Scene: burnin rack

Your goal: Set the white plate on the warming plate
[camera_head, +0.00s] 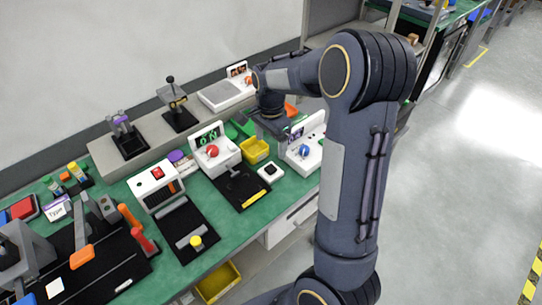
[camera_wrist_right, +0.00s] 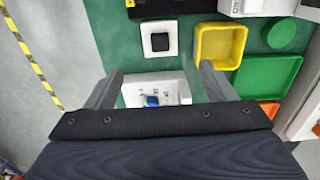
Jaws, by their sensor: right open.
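My right gripper (camera_wrist_right: 160,70) is open and empty, its fingers spread on either side of a white unit with a blue knob (camera_wrist_right: 152,100). In the head view this unit (camera_head: 305,161) is partly behind my right arm, and the gripper (camera_head: 281,130) is partly hidden there. A white unit with a red knob and a lit green display (camera_head: 224,155) stands to its left. A flat white unit with an orange knob (camera_head: 222,94) is on the raised shelf. I cannot tell which is the warming plate, and no separate white plate is clear. My left gripper is not in view.
A yellow bin (camera_wrist_right: 221,45), a green tray (camera_wrist_right: 267,78) and a small white block with a black centre (camera_wrist_right: 159,40) are close by. The green bench (camera_head: 228,217) carries several fixtures on black mats. Open floor is at the right.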

